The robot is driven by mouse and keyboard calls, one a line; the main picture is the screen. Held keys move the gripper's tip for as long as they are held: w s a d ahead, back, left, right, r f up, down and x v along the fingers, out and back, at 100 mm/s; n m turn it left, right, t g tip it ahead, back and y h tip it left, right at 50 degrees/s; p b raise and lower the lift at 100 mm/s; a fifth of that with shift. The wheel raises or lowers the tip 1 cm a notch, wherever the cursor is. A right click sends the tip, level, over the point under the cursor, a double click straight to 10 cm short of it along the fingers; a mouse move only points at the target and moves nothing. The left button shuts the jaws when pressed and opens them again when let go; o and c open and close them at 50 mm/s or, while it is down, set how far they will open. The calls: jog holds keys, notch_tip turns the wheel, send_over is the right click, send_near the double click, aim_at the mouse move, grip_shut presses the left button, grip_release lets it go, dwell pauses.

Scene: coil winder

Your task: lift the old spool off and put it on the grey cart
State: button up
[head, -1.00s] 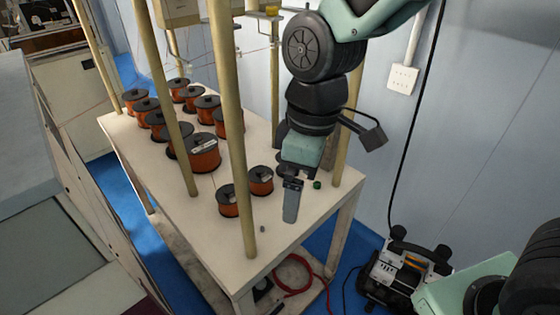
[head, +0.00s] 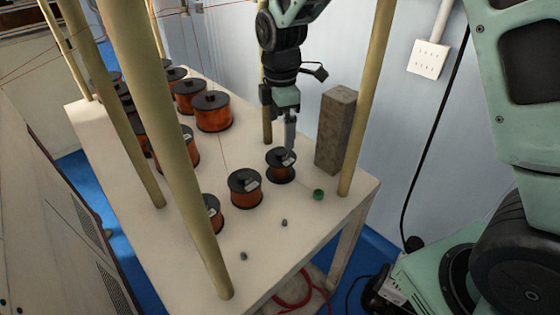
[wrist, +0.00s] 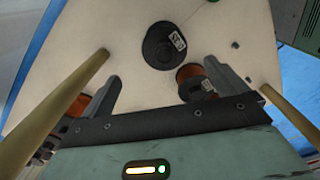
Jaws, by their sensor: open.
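Several copper-wound spools with black flanges stand upright on a pale table (head: 160,250). The nearest three form a front row: a right spool (head: 281,167), a middle spool (head: 244,188) and a partly hidden left spool (head: 213,214). I cannot tell which is the old one. My gripper (head: 289,143) points down at or just above the right spool in the head view. In the wrist view my gripper (wrist: 163,75) has its fingers apart with nothing between them; a labelled black spool top (wrist: 163,45) lies beyond the gap, and another spool (wrist: 194,83) is beside the right finger. I cannot identify the grey cart.
Wooden posts (head: 165,130) rise from the table around the spools. A brown block (head: 335,130) stands near the wall, with a small green ring (head: 318,195) in front. Small grey pegs (head: 284,222) stick up near the front. A grey cabinet (head: 60,230) lies left.

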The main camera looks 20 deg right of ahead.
aim_at(281, 150)
notch_tip(281, 150, down, 5)
jog(key=shift+s+f+p, duration=0.2)
jog(key=shift+f, duration=1.2)
jog(key=shift+s+f+p, duration=0.15)
jog(key=shift+f+p, duration=0.05)
jog(key=shift+f, duration=1.15)
jog(key=c, duration=1)
jog(key=shift+c, duration=0.6)
jog(key=shift+r, duration=0.55)
notch_tip(281, 150, up, 9)
